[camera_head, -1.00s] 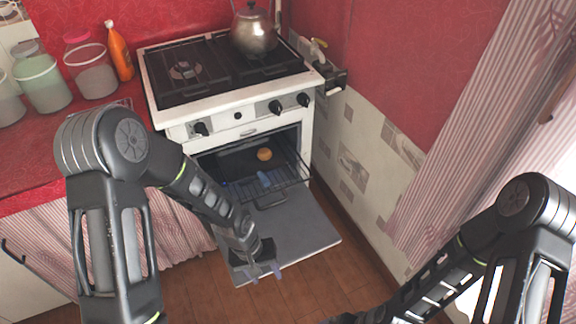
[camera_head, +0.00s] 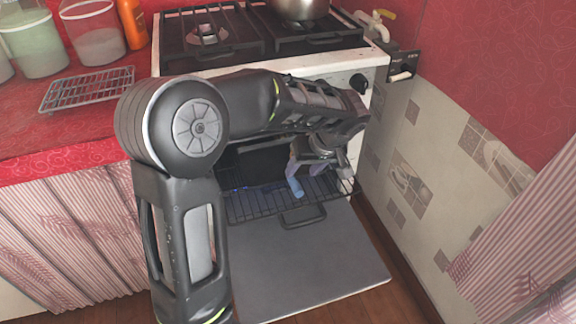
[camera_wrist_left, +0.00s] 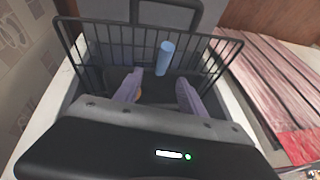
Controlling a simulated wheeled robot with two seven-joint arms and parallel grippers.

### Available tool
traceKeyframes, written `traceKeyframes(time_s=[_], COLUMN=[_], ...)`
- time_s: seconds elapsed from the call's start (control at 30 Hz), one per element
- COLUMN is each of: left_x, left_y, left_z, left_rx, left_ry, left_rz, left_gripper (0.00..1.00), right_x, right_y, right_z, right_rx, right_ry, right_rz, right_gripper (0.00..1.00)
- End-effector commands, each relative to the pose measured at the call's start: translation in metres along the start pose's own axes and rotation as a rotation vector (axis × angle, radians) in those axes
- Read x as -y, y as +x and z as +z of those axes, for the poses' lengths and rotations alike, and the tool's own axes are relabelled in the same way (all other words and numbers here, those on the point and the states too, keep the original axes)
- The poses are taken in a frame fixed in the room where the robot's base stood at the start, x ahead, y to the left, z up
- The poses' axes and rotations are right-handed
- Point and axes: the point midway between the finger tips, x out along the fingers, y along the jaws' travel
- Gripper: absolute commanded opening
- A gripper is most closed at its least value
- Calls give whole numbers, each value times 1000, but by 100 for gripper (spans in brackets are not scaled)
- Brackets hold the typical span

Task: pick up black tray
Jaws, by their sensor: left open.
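A black wire tray (camera_head: 262,205) with a loop handle sits at the oven mouth, above the lowered door. It also shows in the left wrist view (camera_wrist_left: 215,62), with its handle at the top. A blue cylinder (camera_wrist_left: 164,58) lies on or in it; the same blue piece shows in the head view (camera_head: 296,187). My left gripper (camera_head: 310,166) is at the oven opening, over the tray. Its lilac fingers (camera_wrist_left: 160,92) are apart with nothing held between them. Contact with the tray cannot be told. My right gripper is out of view.
The grey oven door (camera_head: 315,265) lies open below. The white stove (camera_head: 345,68) has a kettle (camera_head: 300,8) on top. A tiled wall (camera_head: 430,180) stands close on the right. A cooling rack (camera_head: 88,88) and jars (camera_head: 92,35) are on the red counter.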

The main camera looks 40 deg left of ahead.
Motion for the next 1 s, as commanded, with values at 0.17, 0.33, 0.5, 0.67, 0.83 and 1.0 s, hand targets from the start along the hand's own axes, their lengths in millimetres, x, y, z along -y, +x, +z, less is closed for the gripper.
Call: traceKeyframes(time_s=[0.17, 0.33, 0.5, 0.67, 0.83, 1.0], left_x=[0, 0, 0, 0, 1, 2], left_y=[9, 26, 27, 28, 46, 72], left_z=[2, 2, 1, 2, 4, 4], left_rx=[3, 4, 2, 3, 4, 4], left_ry=[2, 3, 3, 3, 3, 3], left_rz=[-2, -2, 0, 0, -2, -2], left_gripper=[48, 48, 48, 48, 48, 48], right_x=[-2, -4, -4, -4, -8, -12], right_y=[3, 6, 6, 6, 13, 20], right_z=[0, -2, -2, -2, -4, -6], right_rx=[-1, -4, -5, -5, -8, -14], right_ry=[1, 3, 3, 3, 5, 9], right_rz=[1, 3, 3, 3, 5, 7], right_gripper=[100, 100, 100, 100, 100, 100])
